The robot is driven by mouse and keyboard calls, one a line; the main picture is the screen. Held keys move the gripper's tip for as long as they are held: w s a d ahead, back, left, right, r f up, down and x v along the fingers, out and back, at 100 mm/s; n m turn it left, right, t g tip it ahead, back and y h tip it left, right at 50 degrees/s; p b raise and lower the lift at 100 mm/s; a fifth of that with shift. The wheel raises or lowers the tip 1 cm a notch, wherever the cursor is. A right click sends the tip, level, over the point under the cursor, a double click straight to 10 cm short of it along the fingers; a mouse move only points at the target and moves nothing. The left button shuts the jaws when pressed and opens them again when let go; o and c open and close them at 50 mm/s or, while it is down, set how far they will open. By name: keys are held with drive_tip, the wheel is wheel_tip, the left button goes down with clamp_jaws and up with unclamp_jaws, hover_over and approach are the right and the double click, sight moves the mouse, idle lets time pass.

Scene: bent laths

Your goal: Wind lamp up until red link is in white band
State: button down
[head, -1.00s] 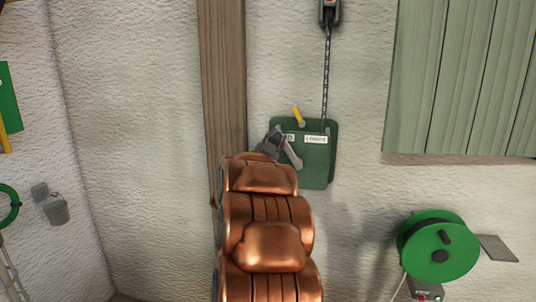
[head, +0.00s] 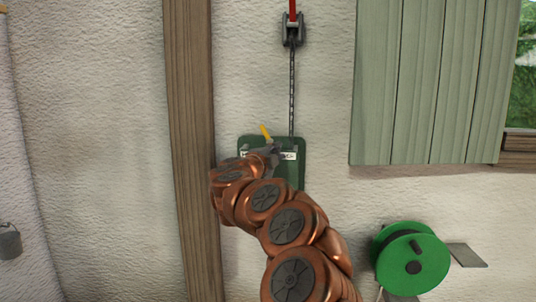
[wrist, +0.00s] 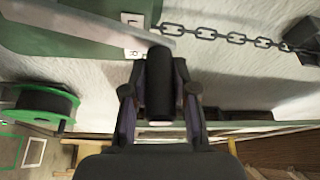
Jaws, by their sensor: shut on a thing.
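A green winch plate (head: 286,174) is fixed to the wall, with white labels partly hidden by my gripper. A dark chain (head: 291,95) runs straight up from it to a dark pulley block (head: 292,29). A red strip (head: 292,9) shows above the block, cut by the picture's top edge; I cannot tell if it is the red link. In the wrist view, my gripper (wrist: 161,78) is shut on the black crank handle (wrist: 160,100), at the end of a grey crank arm (wrist: 95,22). A yellow lever (head: 266,132) sticks up at the plate's top. The lamp and white band are not seen.
A wooden post (head: 191,120) stands left of the plate. A green shutter (head: 425,80) is at upper right. A green reel (head: 411,258) sits on the wall at lower right. The wall between plate and shutter is clear.

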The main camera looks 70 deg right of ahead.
drive_tip(key=shift+s+d+f+m+y, duration=0.1)
drive_tip(key=shift+s+f+m+y, duration=0.05)
drive_tip(key=shift+s+m, duration=0.2)
drive_tip(key=shift+s+d+f+m+y, duration=0.1)
drive_tip(key=shift+s+m+y, duration=0.05)
drive_tip(key=shift+s+m, duration=0.2)
drive_tip(key=c, duration=0.9)
unclamp_jaws()
drive_tip(key=shift+a, duration=0.1)
drive_tip(key=w+a, duration=0.1)
drive_tip(key=a, duration=1)
drive_tip(key=shift+w+a+f, duration=0.15)
drive_tip(key=shift+w+a, duration=0.05)
drive_tip(key=shift+a, duration=0.15)
